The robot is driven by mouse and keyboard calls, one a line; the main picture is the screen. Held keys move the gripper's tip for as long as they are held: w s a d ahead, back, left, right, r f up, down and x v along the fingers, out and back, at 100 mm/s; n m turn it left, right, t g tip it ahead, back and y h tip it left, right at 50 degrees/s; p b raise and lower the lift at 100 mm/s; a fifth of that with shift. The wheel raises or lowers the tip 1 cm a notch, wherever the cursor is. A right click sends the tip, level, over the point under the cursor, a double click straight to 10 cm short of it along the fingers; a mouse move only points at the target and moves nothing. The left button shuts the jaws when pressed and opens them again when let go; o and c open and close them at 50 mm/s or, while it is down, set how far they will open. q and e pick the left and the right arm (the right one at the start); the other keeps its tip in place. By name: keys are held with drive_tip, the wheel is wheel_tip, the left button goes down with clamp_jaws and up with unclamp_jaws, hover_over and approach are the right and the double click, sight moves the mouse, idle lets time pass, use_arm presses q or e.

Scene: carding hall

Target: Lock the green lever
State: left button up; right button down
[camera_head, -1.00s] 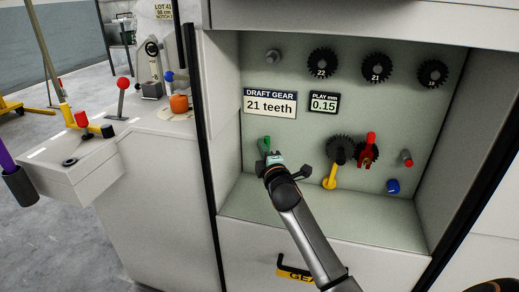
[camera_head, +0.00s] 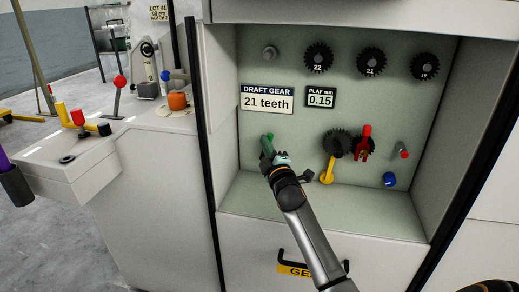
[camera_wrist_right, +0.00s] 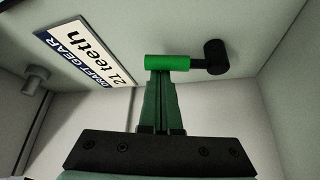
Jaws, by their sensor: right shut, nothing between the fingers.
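The green lever (camera_head: 267,146) sits on the back wall of the recessed cabinet, low on the left, below the draft gear sign. In the right wrist view its green handle (camera_wrist_right: 167,62) extends sideways from a black hub (camera_wrist_right: 215,56). My right gripper (camera_head: 274,158) is shut and empty, with its tips right at the green handle. In the right wrist view the closed fingertips (camera_wrist_right: 160,77) meet the handle's edge and seem to touch it. The gripper hides part of the lever in the head view.
A yellow-handled lever (camera_head: 328,170), a red clamp (camera_head: 364,145), a dark gear (camera_head: 336,142) and a blue knob (camera_head: 389,179) are to the right. Several gears hang above.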

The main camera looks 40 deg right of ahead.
use_arm(q)
drive_tip(key=shift+n, duration=0.4)
drive_tip(key=shift+d+f+b, duration=0.15)
drive_tip(key=shift+f+b, duration=1.75)
drive_tip(key=shift+f, duration=0.45)
use_arm(e)
drive_tip(key=shift+s+d+f+m+t+h, duration=0.15)
drive_tip(key=shift+s+d+f+m+h, duration=0.45)
drive_tip(key=shift+m, duration=0.55)
drive_tip(key=shift+s+d+f+m+t+h, duration=0.2)
drive_tip(key=shift+s+d+f+m+h, duration=0.35)
drive_tip(key=shift+m, duration=0.55)
drive_tip(key=shift+s+d+f+m+t+h, duration=0.15)
drive_tip(key=shift+s+d+f+m+h, duration=0.45)
drive_tip(key=shift+m, duration=0.55)
use_arm(q)
drive_tip(key=shift+r, duration=0.1)
use_arm(e)
drive_tip(key=shift+a, duration=0.2)
use_arm(q)
drive_tip(key=shift+r, duration=0.1)
use_arm(e)
drive_tip(key=shift+r, duration=0.15)
